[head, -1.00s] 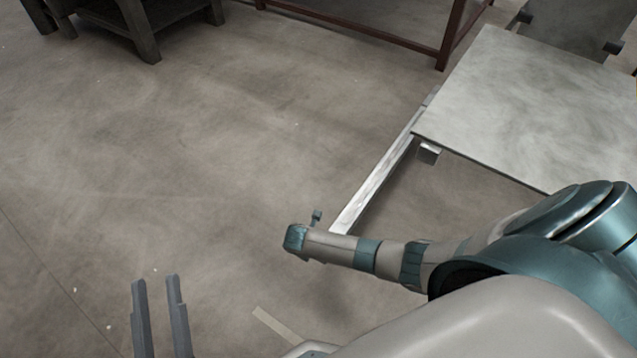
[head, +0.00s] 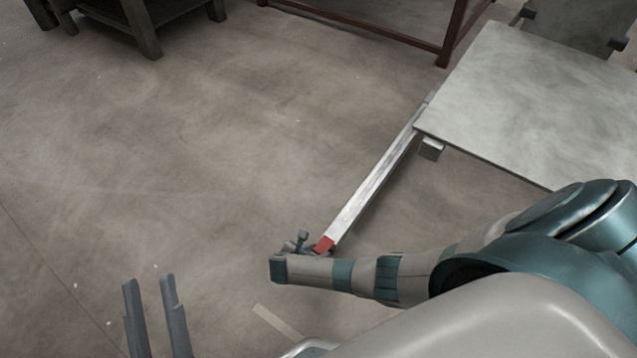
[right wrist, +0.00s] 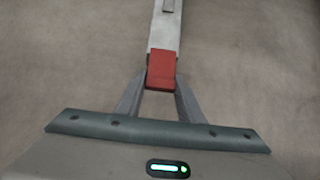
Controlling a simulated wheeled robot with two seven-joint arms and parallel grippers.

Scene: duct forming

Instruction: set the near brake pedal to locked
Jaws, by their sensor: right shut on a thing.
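The near brake pedal is a red block (head: 323,245) at the near end of a long pale metal bar. It also shows in the right wrist view (right wrist: 161,68), in line with the bar. My right gripper (right wrist: 160,88) has one grey finger on each side of the red pedal and is shut on it. In the head view the right gripper (head: 303,246) is partly hidden by its own wrist. My left gripper (head: 150,298) is low at the left, its two fingers apart and empty, away from the pedal.
The metal bar (head: 375,185) runs low from under a grey table top (head: 520,100) at the right. A red-brown frame (head: 447,35) and a dark bench (head: 140,25) stand at the back. The floor at the left is clear.

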